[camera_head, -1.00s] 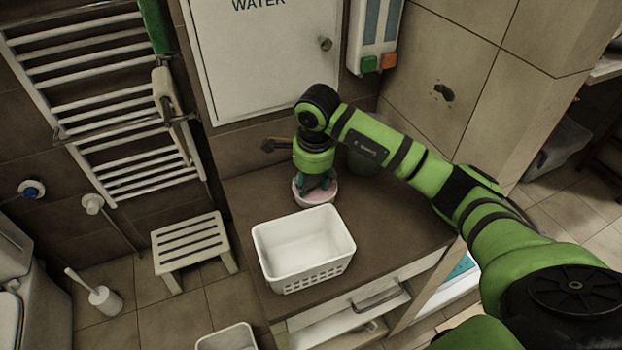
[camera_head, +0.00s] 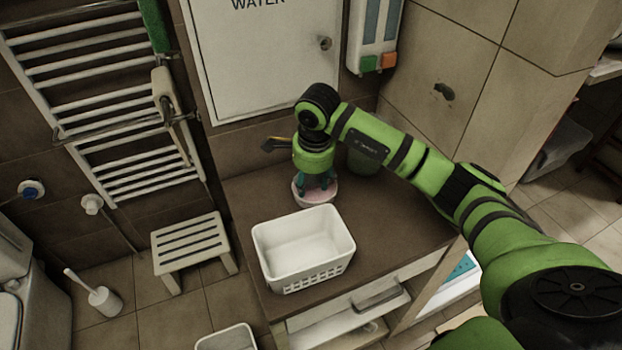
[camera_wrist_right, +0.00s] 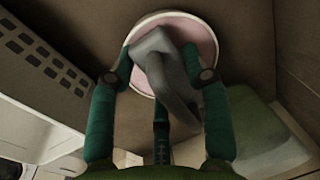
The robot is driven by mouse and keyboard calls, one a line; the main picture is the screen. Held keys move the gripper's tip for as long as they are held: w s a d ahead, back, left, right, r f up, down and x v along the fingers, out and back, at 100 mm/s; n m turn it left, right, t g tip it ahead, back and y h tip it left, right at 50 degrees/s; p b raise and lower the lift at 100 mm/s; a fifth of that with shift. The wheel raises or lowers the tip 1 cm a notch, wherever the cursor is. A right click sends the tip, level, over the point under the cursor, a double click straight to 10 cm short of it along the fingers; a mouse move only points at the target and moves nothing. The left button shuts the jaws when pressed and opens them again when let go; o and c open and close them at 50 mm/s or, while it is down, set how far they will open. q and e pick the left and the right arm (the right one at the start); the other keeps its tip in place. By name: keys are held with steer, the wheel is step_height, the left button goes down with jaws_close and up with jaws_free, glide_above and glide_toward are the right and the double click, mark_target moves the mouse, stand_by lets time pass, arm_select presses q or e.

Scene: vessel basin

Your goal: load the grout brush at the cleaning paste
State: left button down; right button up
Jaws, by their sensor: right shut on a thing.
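My right gripper (camera_head: 315,189) points down at the far part of the brown counter, behind the white basket. In the right wrist view its teal fingers (camera_wrist_right: 163,76) are closed around the grey grout brush (camera_wrist_right: 171,86). The brush's blocky end lies over the pink cleaning paste (camera_wrist_right: 198,33) in a round, white-rimmed dish. The dish (camera_head: 300,198) also shows under the gripper in the head view, mostly covered by the fingers. I cannot tell whether the brush touches the paste. My left gripper is not in view.
A white basket (camera_head: 262,254) stands empty on the counter (camera_head: 390,220), in front of the dish. A dark green container (camera_head: 364,160) stands right of the gripper, behind my arm. The counter to the right is clear. The wall with a white cabinet (camera_head: 260,65) is close behind.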

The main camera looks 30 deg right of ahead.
mark_target(311, 180)
steer(key=shift+r+p, duration=0.6)
steer(key=shift+r, duration=0.3)
steer(key=shift+r+p, duration=1.45)
steer(key=shift+r, duration=1.15)
steer(key=s+a+r+n, duration=0.1)
steer(key=s+a+n, duration=0.1)
steer(key=s+n, duration=0.2)
steer(key=s+a+r+n+g+y, duration=0.1)
steer(key=s+n, duration=0.3)
steer(key=n, duration=0.4)
steer(key=s+a+r+n, duration=0.1)
steer(key=s+a+n, duration=0.2)
steer(key=s+n, duration=0.2)
steer(key=shift+s+a+r+n+g+y, duration=0.1)
steer(key=shift+r+n+g+y, duration=0.1)
steer(key=shift+n, duration=0.3)
steer(key=shift+a+r+n+g+y, duration=0.1)
steer(key=shift+r+n+y, duration=0.1)
steer(key=shift+n, duration=0.3)
